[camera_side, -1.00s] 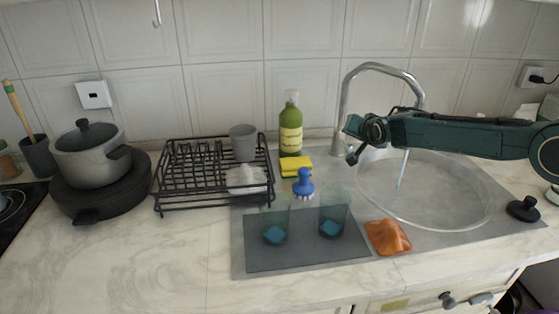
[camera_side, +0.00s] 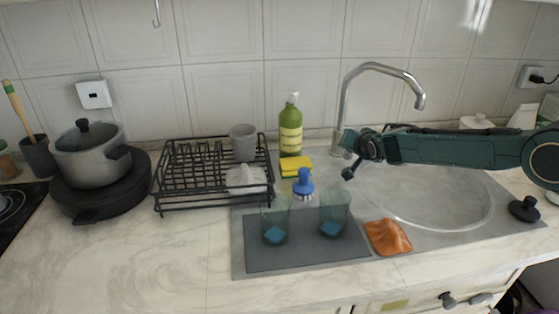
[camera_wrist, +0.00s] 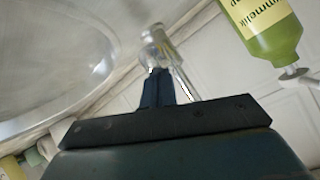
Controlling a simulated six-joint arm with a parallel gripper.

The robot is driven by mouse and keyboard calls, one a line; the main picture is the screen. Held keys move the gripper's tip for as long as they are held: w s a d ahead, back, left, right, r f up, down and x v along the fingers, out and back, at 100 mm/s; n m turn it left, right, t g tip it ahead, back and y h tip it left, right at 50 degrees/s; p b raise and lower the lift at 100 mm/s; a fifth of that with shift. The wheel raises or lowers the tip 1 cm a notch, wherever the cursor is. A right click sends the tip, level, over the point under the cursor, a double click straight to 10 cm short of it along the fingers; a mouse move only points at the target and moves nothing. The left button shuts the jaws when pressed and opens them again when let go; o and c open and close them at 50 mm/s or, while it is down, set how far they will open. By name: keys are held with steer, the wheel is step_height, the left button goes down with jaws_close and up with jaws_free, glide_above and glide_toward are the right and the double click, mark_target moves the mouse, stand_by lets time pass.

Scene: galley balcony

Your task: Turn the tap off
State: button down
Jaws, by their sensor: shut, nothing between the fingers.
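The chrome tap (camera_side: 344,105) stands upright behind the sink, with its curved spout (camera_side: 418,97) over the basin. No water stream shows below the spout. My gripper (camera_side: 357,142) is shut and empty, low beside the tap's base, partly covering it in the side view. In the wrist view the closed dark fingers (camera_wrist: 158,86) point at the tap's shiny base (camera_wrist: 158,42) and overlap its lower edge. I cannot tell whether they touch it. The tap's lever is not clearly visible.
The round sink basin (camera_side: 440,205) lies under my arm. A green soap bottle (camera_side: 290,130) and yellow sponge (camera_side: 296,166) stand left of the tap. A blue brush (camera_side: 303,184), two glasses (camera_side: 334,212) and an orange cloth (camera_side: 388,237) are in front. A dish rack (camera_side: 200,178) is further left.

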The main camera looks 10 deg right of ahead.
steer(key=shift+r, duration=0.1)
steer(key=d+r+v, duration=0.1)
steer(key=v, duration=1)
steer(key=shift+w+d+r, duration=0.25)
steer(key=shift+d+r, duration=0.05)
stand_by(0.4)
steer(key=shift+d+r, duration=0.1)
